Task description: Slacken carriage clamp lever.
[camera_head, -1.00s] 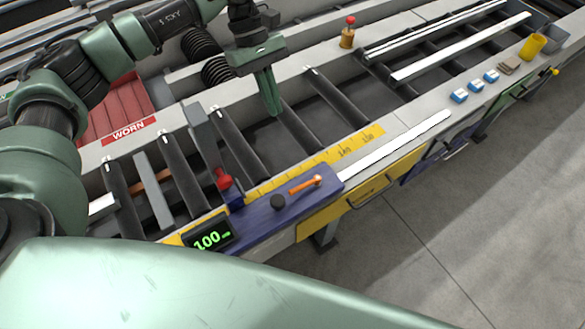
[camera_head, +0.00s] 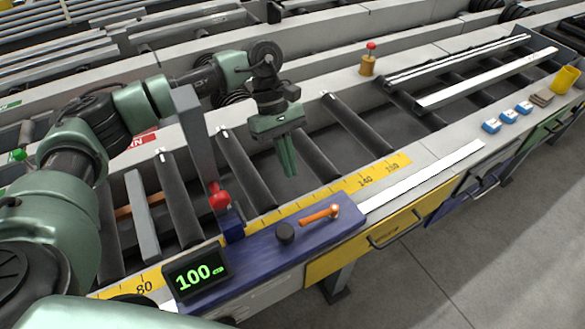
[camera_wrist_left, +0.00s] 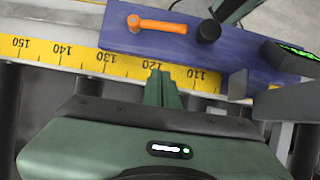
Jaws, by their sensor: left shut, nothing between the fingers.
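The orange clamp lever (camera_head: 320,214) lies on top of the blue-purple carriage (camera_head: 262,252), to the right of a black knob (camera_head: 286,233). In the left wrist view the lever (camera_wrist_left: 157,25) sits near the top, with the black knob (camera_wrist_left: 208,31) to its right. My left gripper (camera_head: 290,172) is shut and empty, pointing down over the rollers behind the carriage, apart from the lever. In the left wrist view its fingers (camera_wrist_left: 159,82) lie below the lever, over the yellow scale's edge. My right gripper is not seen.
A display (camera_head: 197,273) reading 100 stands at the carriage's left end. A red knob (camera_head: 219,201) and an upright grey plate (camera_head: 196,135) stand behind the carriage. The yellow scale (camera_head: 375,179) runs along it.

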